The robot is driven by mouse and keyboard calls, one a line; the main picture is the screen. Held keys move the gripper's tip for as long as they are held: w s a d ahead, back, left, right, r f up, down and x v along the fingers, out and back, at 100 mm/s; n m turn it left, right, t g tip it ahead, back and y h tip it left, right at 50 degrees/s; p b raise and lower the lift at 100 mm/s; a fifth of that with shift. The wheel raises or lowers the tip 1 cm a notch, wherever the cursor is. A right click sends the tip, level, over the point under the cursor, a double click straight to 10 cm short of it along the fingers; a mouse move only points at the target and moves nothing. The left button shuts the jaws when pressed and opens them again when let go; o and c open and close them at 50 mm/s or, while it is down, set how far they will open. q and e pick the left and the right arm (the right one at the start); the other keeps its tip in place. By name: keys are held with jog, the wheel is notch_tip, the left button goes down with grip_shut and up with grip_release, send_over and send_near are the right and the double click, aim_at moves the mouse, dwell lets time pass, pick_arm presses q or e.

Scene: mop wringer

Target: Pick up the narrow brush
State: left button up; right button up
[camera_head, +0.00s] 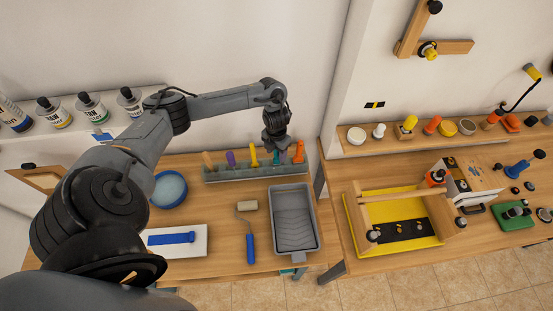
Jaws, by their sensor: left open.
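A grey rack (230,174) at the back of the left table holds several upright tools with coloured handles: tan (208,160), purple (231,158), yellow (253,155), teal (276,157) and orange (299,152). Only the handles show, so I cannot tell which one is the narrow brush. My left gripper (277,147) points down over the right part of the rack, at the teal handle. It is open and partly hides that handle; I cannot tell whether the fingers are around it. My right gripper is not in view.
A second table (345,262) with a yellow mat (432,236) stands right, across a gap.

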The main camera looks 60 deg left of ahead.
pick_arm(q)
jog(key=shift+f, duration=0.2)
grip_shut()
dwell(0.3)
